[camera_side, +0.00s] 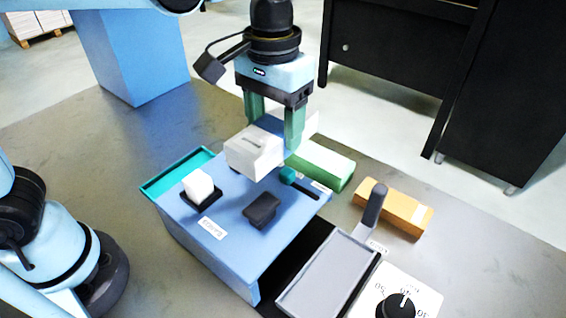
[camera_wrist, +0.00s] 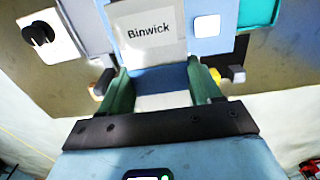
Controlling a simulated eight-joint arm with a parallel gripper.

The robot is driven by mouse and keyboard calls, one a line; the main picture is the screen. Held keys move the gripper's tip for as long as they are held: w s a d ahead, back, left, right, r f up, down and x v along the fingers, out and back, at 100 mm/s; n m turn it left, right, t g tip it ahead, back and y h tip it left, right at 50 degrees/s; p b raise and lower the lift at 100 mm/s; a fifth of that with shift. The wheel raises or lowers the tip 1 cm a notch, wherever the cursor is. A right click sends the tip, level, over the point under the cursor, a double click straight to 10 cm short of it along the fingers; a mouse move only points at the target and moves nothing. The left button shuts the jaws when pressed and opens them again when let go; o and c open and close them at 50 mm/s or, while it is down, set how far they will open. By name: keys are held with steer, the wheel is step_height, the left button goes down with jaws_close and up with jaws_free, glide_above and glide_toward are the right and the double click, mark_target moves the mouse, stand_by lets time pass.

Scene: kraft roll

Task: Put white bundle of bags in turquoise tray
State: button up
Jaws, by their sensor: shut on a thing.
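My gripper (camera_side: 272,130) has green fingers shut on the white bundle of bags (camera_side: 253,154). It holds the bundle over the back part of the blue box-shaped unit. In the wrist view the bundle (camera_wrist: 150,48) sits between the fingers (camera_wrist: 160,78) and bears the word "Binwick". The turquoise tray (camera_side: 174,173) lies along the left back side of the blue unit, to the left of the bundle. A corner of the tray (camera_wrist: 260,11) shows at the top right of the wrist view.
The blue unit (camera_side: 225,240) carries a white block (camera_side: 198,184) in a black holder, a dark block (camera_side: 262,210) and a turquoise knob (camera_side: 288,175). A grey plate (camera_side: 328,275) and dial panel (camera_side: 405,298) are in front.

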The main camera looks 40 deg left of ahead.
steer(key=s+a, duration=0.3)
steer(key=a, duration=0.7)
steer(key=s+a, duration=0.2)
steer(key=a, duration=0.9)
steer(key=shift+s+f, duration=0.15)
steer(key=shift+f, duration=7.7)
steer(key=shift+f, duration=0.8)
steer(key=o, duration=1.2)
